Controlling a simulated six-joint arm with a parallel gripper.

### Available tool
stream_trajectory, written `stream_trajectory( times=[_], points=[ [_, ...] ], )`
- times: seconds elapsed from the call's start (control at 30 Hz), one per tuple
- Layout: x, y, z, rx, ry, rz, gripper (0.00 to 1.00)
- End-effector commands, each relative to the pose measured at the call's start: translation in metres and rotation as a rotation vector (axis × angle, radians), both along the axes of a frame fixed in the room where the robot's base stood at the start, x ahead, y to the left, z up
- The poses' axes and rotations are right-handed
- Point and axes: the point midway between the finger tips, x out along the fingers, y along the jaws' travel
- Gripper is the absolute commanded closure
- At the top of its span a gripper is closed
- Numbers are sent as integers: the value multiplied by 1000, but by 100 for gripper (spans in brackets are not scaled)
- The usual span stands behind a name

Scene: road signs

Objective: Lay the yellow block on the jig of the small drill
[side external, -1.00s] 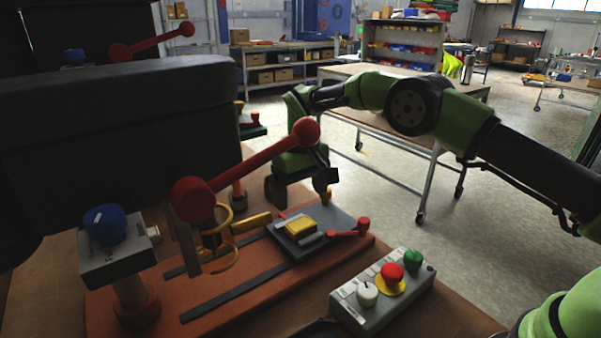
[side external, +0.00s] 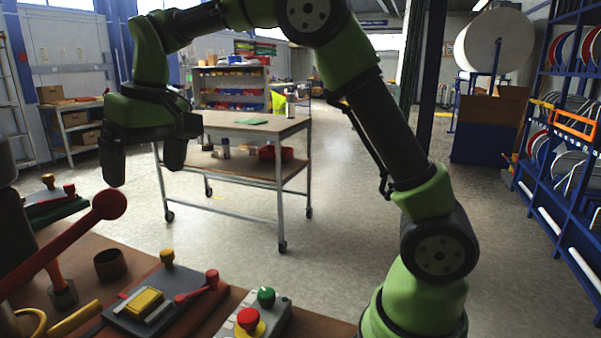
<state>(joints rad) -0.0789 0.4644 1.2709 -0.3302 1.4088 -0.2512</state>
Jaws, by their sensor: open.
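The yellow block (side external: 146,302) lies flat on the dark grey jig plate (side external: 127,320) of the small drill, at the lower left of the side view. My gripper (side external: 144,174) is open and empty, well above the jig in the picture, its two dark fingers pointing down and apart. A red clamp handle (side external: 198,287) is at the right of the block, and a brass-coloured knob (side external: 167,259) stands behind it. The drill's red feed lever (side external: 60,246) reaches in from the left; most of the drill is out of frame.
A control box (side external: 275,318) with red and green buttons stands right of the jig.

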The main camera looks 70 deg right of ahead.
Motion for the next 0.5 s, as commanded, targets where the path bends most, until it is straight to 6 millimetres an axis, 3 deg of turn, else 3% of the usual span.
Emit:
stream_trajectory(
  times=[0.03,0.1,0.23,0.37,0.5],
  points=[
    [-19,-3,17,14,-36,-16,11],
    [-45,-5,32,36,-79,-41,11],
    [-97,-9,49,79,-162,-90,11],
    [-150,-12,49,122,-242,-143,11],
    [-195,-13,36,162,-317,-196,11]
  ],
)
